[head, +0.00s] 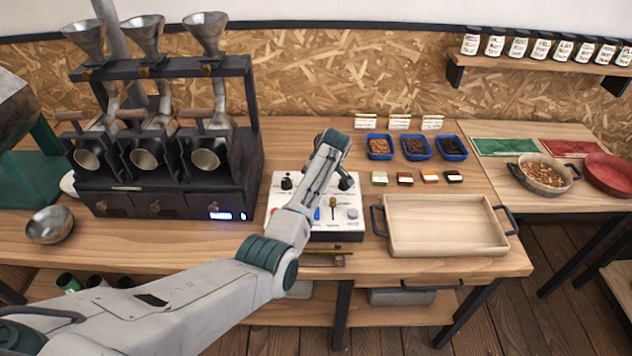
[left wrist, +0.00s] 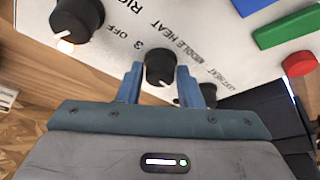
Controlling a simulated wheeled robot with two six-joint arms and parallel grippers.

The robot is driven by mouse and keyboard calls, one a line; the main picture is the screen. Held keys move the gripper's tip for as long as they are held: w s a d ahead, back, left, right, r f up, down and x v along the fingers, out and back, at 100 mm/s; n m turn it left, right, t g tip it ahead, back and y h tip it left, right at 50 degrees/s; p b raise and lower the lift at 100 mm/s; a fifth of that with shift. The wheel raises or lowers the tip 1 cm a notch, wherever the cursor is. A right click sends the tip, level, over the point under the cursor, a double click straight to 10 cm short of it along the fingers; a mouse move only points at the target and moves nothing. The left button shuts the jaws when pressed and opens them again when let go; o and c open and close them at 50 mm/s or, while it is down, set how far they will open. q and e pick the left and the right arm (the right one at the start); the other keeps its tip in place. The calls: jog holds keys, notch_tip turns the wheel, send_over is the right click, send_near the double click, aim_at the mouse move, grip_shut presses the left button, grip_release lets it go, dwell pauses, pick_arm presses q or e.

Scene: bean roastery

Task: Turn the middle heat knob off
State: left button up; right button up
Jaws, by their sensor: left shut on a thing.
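The middle heat knob (left wrist: 160,68) is black with a white pointer mark, next to the printed words MIDDLE HEAT on the white control panel (left wrist: 215,50). My left gripper (left wrist: 163,75) is shut on it, one blue finger on each side. In the head view the left arm reaches over the panel (head: 323,229), and the left gripper (head: 335,160) hides the knob there. The white mark points toward the gripper's palm. My right gripper is not in view.
Another black knob (left wrist: 77,17) and a partly hidden one (left wrist: 195,95) flank the held knob. A red button (left wrist: 299,63) and coloured blocks are on the panel. The black roaster (head: 160,200) stands left; a wooden tray (head: 445,247) sits right.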

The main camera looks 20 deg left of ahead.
pick_arm(q)
jog(key=shift+n, duration=0.6)
jog(key=shift+g+b, duration=0.3)
jog(key=o, duration=1)
jog(key=shift+c, duration=0.2)
jog(key=b+v, duration=0.2)
jog(key=v, duration=0.8)
jog(key=shift+d+r, duration=0.25)
jog(key=shift+r, duration=0.1)
